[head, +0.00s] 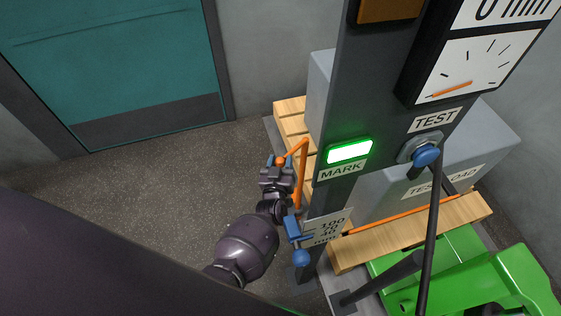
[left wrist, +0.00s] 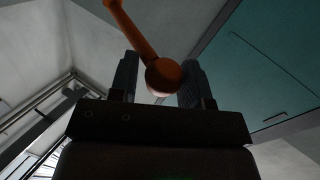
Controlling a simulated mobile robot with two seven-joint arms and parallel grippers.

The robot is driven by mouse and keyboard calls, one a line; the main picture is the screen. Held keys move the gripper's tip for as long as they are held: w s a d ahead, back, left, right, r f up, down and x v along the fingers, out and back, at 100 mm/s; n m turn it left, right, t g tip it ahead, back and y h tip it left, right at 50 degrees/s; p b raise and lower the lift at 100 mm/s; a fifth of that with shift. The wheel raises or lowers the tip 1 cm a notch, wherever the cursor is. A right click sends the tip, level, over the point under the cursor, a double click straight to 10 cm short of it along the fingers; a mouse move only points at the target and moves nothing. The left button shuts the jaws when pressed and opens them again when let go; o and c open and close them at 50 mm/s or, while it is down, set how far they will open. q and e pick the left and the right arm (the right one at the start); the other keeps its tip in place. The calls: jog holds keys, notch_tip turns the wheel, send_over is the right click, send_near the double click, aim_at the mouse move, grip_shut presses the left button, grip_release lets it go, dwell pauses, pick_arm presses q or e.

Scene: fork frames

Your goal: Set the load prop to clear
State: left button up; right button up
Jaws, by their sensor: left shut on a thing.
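An orange bent bar with a ball end, which looks like the load prop (head: 302,180), stands beside the dark post in the head view. In the left wrist view its orange ball (left wrist: 164,77) sits between my two fingers. My left gripper (head: 279,168) is shut on that ball end, just left of the post. The grey block labelled TEST LOAD (head: 400,192) rests on a wooden pallet (head: 355,250). My fingers partly hide the ball in the head view. My right gripper is in neither view.
The post carries a lit green MARK lamp (head: 349,151), a blue TEST knob (head: 426,155), a dial (head: 470,68) and a scale plate (head: 325,227) with a blue knob (head: 302,257) below. A green machine (head: 470,270) stands lower right. Floor left is clear up to the teal door (head: 110,60).

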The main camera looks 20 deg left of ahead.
pick_arm(q)
jog(key=shift+a, duration=0.2)
jog(key=o, duration=1.2)
jog(key=shift+d, duration=0.1)
jog(key=shift+s+d, duration=0.1)
jog(key=shift+s, duration=0.4)
jog(key=s+d+p, duration=0.2)
jog(key=s+p, duration=0.1)
jog(key=s, duration=0.6)
jog(key=shift+s, duration=0.3)
